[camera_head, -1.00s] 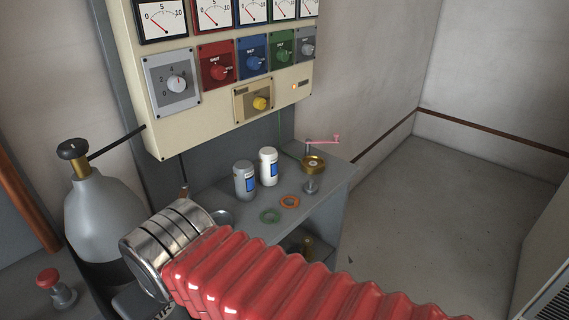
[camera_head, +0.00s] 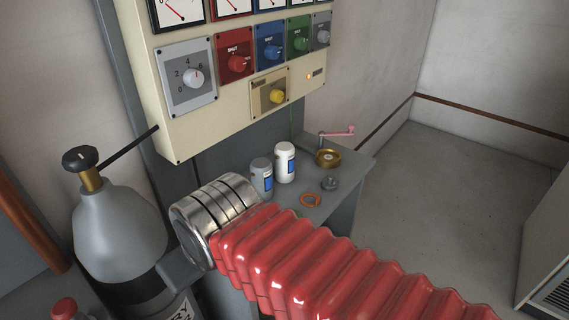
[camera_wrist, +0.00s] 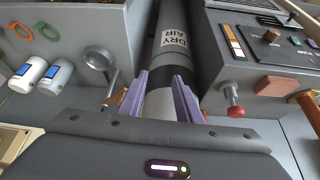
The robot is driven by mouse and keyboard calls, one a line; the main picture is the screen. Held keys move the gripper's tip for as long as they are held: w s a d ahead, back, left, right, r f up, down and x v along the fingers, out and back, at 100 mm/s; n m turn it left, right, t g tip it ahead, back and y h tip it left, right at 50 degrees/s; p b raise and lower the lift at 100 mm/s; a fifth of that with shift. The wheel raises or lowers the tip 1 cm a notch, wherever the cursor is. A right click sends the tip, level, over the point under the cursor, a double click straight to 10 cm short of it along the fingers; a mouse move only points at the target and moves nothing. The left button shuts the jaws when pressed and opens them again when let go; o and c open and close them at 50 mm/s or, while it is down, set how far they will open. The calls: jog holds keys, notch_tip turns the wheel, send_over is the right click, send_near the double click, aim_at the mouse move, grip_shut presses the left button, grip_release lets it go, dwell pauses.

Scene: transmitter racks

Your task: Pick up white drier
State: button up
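The white drier, a white bottle with a blue label, (camera_head: 285,163) stands upright on the grey shelf (camera_head: 345,186) in the head view. A similar grey bottle (camera_head: 262,177) stands close on its left. In the wrist view the white drier (camera_wrist: 28,73) is at the far left, with the grey bottle (camera_wrist: 55,76) beside it. My gripper (camera_wrist: 161,76) is open, its two purple fingers apart with nothing held between them. It points at a cylinder marked DRY AIR (camera_wrist: 172,50), well to the right of the drier in that view. My red-sleeved arm hides the gripper in the head view.
An orange ring (camera_head: 310,200), a small grey knob (camera_head: 330,184) and a brass fitting with a pink crank (camera_head: 328,158) are near the bottles. The meter panel (camera_head: 225,95) overhangs behind. A grey gas cylinder (camera_head: 118,232) stands at left. Open floor (camera_head: 440,200) lies right.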

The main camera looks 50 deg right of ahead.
jog(key=shift+o, duration=0.2)
